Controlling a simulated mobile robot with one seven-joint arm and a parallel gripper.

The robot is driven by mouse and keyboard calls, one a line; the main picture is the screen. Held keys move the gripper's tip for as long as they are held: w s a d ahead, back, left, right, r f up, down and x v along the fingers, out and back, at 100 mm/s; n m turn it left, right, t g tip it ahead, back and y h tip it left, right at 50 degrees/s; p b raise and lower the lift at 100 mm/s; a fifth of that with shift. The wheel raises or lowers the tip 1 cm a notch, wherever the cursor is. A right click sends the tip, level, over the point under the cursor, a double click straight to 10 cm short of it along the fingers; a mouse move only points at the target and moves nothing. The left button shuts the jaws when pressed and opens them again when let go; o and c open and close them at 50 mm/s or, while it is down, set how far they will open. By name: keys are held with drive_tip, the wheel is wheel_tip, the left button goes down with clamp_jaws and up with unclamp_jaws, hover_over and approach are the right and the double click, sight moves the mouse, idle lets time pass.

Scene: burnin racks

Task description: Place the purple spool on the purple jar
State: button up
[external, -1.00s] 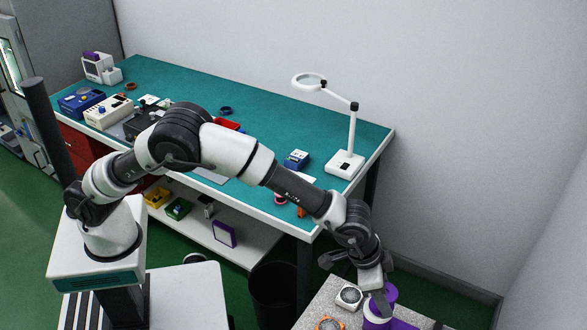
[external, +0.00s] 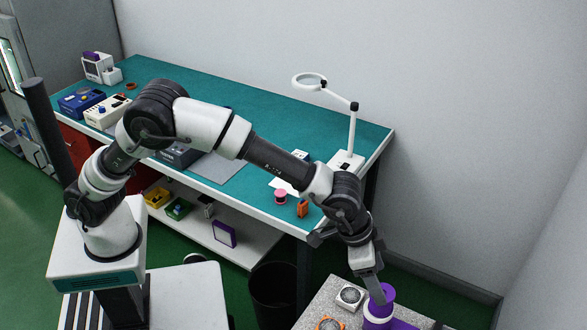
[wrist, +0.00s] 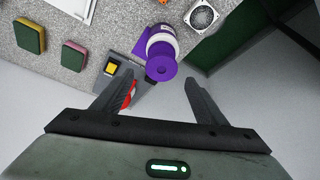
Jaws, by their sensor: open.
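The purple spool (external: 382,292) stands on top of the purple jar (external: 376,322), a white and purple container on the speckled grey surface. In the wrist view the spool's round end (wrist: 162,69) faces me, with the jar's white side (wrist: 161,38) behind it. My gripper (wrist: 160,77) is open. Its two fingers are on either side of the spool's end in the picture, with gaps to both, and the spool looks to be beyond the fingertips. In the external view my gripper (external: 374,285) is just above and left of the spool, one finger partly overlapping it.
A white fan (external: 349,296) and an orange-framed fan (external: 330,325) are left of the jar. The wrist view shows a grey box with a yellow button (wrist: 112,69) and two sponges (wrist: 30,37) nearby. A black bin (external: 273,290) stands below the teal bench (external: 255,115).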

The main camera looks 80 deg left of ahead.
drive_tip(key=v, duration=0.5)
drive_tip(key=shift+r, duration=0.15)
